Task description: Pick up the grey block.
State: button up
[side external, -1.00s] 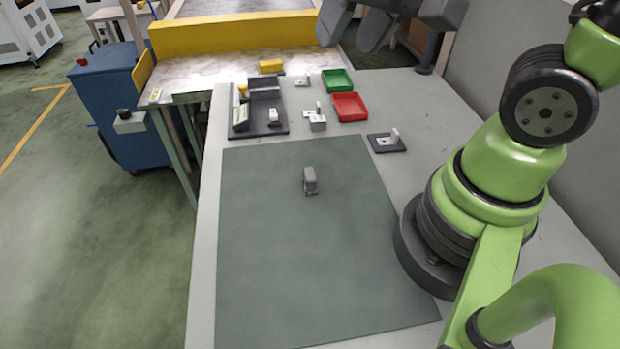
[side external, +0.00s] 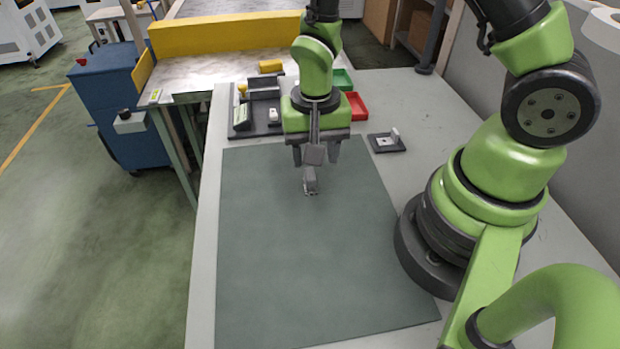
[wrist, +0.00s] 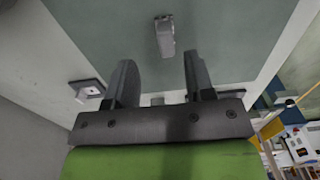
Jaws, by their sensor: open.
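The grey block (side external: 310,186) is small and stands on the dark green mat (side external: 300,270), towards the mat's far end. My gripper (side external: 315,161) is open and empty, above and slightly behind the block in the side view. Part of my gripper overlaps the block's upper end there. In the wrist view, the block (wrist: 164,36) shows at the top centre, beyond the open fingertips of my gripper (wrist: 161,58) and between their lines. The fingers appear apart from the block.
A dark tray (side external: 240,130) with parts stands at the far left of the bench. Red (side external: 358,105) and green (side external: 343,78) bins are partly hidden behind my gripper. A dark plate with a light bracket (side external: 388,142) lies right of it. The near mat is clear.

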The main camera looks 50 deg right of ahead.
aim_at(310, 173)
jog(key=shift+w+a+f, duration=0.1)
jog(key=shift+w+f, duration=0.1)
jog(key=shift+f, duration=1.25)
jog(key=shift+w+a+f, duration=0.1)
jog(key=shift+w+f, duration=0.1)
jog(key=shift+f, duration=1.25)
grip_shut()
